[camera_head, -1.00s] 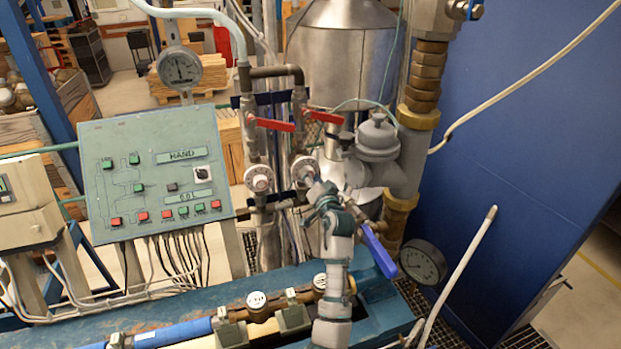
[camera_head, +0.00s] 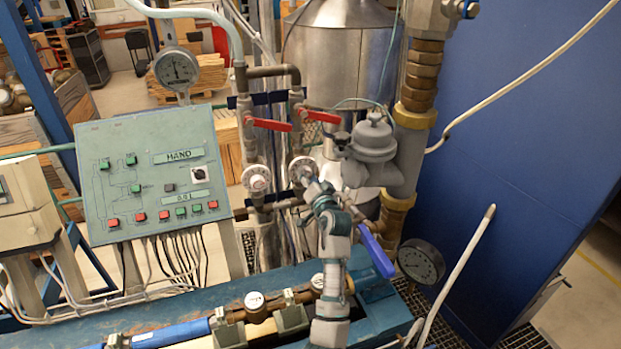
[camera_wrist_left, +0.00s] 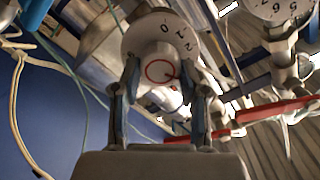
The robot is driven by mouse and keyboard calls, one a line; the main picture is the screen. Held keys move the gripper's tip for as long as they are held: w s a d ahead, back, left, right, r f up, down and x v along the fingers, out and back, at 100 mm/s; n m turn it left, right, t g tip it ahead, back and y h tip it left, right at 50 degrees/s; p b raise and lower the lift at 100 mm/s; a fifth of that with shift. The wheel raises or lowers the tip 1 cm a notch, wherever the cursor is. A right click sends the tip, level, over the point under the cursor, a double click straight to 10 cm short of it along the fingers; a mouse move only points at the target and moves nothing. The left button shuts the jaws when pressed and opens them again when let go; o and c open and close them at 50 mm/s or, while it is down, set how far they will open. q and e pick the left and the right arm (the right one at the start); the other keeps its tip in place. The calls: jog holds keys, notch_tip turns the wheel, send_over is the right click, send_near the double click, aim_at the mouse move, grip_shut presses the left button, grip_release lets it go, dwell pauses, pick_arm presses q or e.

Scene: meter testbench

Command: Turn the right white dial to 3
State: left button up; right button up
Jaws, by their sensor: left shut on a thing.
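The right white dial (camera_head: 303,170) sits on the right vertical pipe. My left gripper (camera_head: 312,187) is at its front, arm rising from below. In the left wrist view, the two fingers (camera_wrist_left: 160,85) stand on either side of the dial's knob and are shut on it. The dial's white face (camera_wrist_left: 140,38) shows low digits near its upper right rim, and a red ring marks the knob. The digit at its pointer cannot be read surely. The left white dial (camera_head: 256,178) is free; a numbered white dial (camera_wrist_left: 275,8) shows at upper right in the wrist view. My right gripper is not in view.
Red lever handles (camera_head: 270,124) sit above the dials. A blue lever (camera_head: 376,252) and a round gauge (camera_head: 420,262) are right of my arm. A green control panel (camera_head: 155,175) stands left. A blue wall (camera_head: 520,140) bounds the right side.

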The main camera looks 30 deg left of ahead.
pick_arm(q)
jog(key=shift+a+f, duration=0.2)
jog(key=shift+f, duration=0.25)
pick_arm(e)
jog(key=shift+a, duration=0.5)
pick_arm(q)
jog(key=shift+s, duration=0.1)
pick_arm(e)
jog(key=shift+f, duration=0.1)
pick_arm(q)
jog(key=shift+r+n+b, duration=0.1)
jog(key=shift+n+b, duration=0.5)
jog(key=shift+n, duration=0.1)
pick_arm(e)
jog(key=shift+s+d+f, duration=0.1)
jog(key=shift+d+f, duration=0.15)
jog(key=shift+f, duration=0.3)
pick_arm(q)
jog(key=o, duration=1)
jog(key=shift+o, duration=0.6)
jog(key=shift+w+a, duration=0.15)
jog(key=shift+w, duration=0.1)
jog(key=v, duration=1.1)
jog(key=shift+d, duration=0.25)
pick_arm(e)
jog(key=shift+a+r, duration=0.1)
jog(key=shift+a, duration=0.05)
